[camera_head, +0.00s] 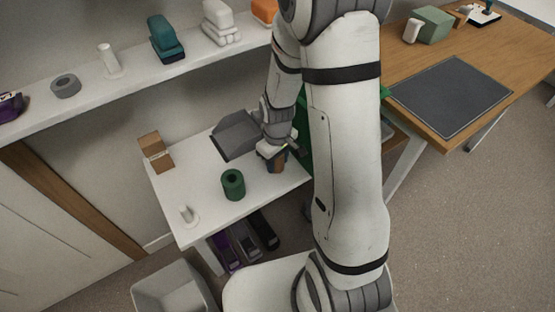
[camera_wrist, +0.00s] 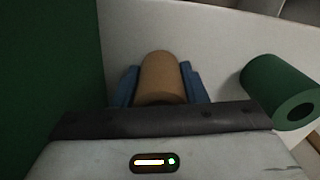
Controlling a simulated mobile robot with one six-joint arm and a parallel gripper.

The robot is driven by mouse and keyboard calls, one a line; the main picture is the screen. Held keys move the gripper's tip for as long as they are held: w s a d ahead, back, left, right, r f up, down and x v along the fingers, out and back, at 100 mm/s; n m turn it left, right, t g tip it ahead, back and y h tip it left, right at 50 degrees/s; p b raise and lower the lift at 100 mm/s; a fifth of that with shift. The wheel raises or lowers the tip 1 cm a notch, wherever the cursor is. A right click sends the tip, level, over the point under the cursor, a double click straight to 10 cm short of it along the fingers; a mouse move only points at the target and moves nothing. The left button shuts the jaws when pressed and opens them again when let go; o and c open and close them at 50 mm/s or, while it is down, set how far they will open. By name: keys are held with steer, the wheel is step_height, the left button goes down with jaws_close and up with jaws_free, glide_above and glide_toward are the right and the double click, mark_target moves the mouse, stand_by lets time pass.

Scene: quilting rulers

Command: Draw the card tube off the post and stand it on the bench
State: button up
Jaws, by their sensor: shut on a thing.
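The brown card tube (camera_wrist: 160,76) sits between the blue fingers of my gripper (camera_wrist: 160,92) in the wrist view, and the gripper is shut on it. In the head view my gripper (camera_head: 274,154) is low over the right part of the white bench (camera_head: 205,205), with a little of the tube showing. I cannot tell whether the tube's lower end touches the bench. A short white post (camera_head: 187,215) on a base stands bare at the bench's front left. Another white post (camera_head: 108,62) stands on the shelf, with nothing around it.
A green hollow cylinder (camera_head: 233,184) stands on the bench left of my gripper; it also shows in the wrist view (camera_wrist: 279,88). A grey tray (camera_head: 235,135) and an open cardboard box (camera_head: 155,150) are behind. A green surface (camera_wrist: 45,80) rises close at the wrist view's left.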

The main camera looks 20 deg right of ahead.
steer(key=shift+f+b, duration=0.55)
steer(key=shift+f, duration=0.15)
steer(key=o, duration=1.2)
steer(key=shift+c, duration=0.2)
step_height(320, 180, up, 8)
steer(key=p, duration=0.1)
steer(key=shift+p, duration=0.35)
